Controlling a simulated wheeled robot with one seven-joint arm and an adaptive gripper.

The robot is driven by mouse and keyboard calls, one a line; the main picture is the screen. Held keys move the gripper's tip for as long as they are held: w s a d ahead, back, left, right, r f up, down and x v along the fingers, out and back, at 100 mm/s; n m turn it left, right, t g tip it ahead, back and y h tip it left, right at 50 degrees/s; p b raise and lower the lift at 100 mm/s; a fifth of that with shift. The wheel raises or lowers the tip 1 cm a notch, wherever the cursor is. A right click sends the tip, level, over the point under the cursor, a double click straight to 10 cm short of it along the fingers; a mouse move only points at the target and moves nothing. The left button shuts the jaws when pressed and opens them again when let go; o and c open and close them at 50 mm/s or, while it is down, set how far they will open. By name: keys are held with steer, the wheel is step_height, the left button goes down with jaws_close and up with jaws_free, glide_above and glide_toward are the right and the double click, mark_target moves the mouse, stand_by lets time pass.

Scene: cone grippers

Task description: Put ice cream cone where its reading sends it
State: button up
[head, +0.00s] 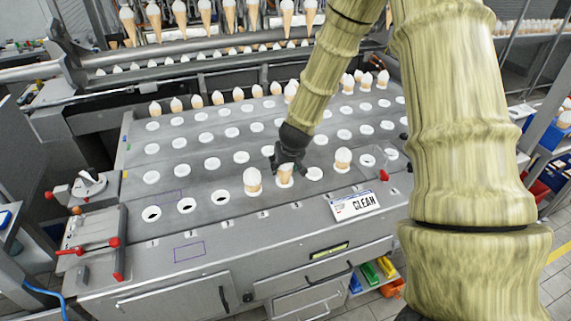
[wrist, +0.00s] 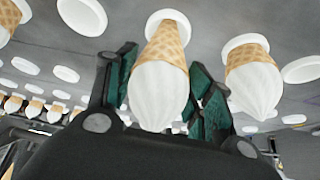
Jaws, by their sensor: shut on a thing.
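My gripper (head: 286,163) is over the front part of the grey holed table (head: 140,240), shut on an ice cream cone (head: 286,173). In the wrist view the green-padded fingers (wrist: 162,88) stand on both sides of this cone (wrist: 160,90), which has a tan wafer and white top. Its lower end is at a white-ringed hole; I cannot tell whether it is still seated. A sign reading CLEAN (head: 355,205) is on the table's front right. In the head view, the gripper hides the held cone's top.
One cone (head: 252,180) stands left of my gripper and another (head: 343,159) to its right. Several cones line the back row. A red-handled fixture (head: 95,245) is at the left end. Three empty dark holes (head: 187,206) are front left. Colored bins (head: 370,272) sit below.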

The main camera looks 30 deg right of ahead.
steer(key=shift+f+b, duration=0.85)
steer(key=shift+f, duration=0.5)
steer(key=o, duration=0.8)
steer(key=shift+o, duration=0.2)
steer(key=v, duration=1.2)
stand_by(0.4)
